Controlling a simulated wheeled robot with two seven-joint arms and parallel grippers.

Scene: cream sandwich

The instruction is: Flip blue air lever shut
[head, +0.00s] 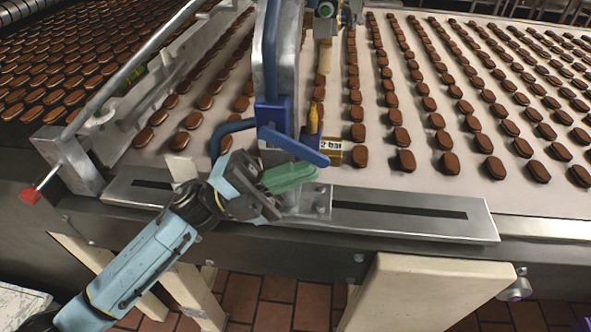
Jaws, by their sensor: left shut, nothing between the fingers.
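The blue lever (296,147) is a flat handle on the upright metal post (279,60), slanting down to the right from its blue valve body. My left gripper (268,204) comes in from the lower left and is shut and empty. It is just below and left of the blue lever; I cannot tell whether it touches the post's base. A green handle-like piece (291,176) lies beside my gripper, under the blue lever. My gripper partly hides the lower post. My right gripper is not in view.
A slotted metal plate (480,222) runs along the belt's front edge. Rows of brown biscuits cover the pale conveyor (450,183) behind. A yellow-tipped fitting (313,118) stands beside the lever. A metal rail frame (90,110) rises at left, and a beige support (408,295) stands below.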

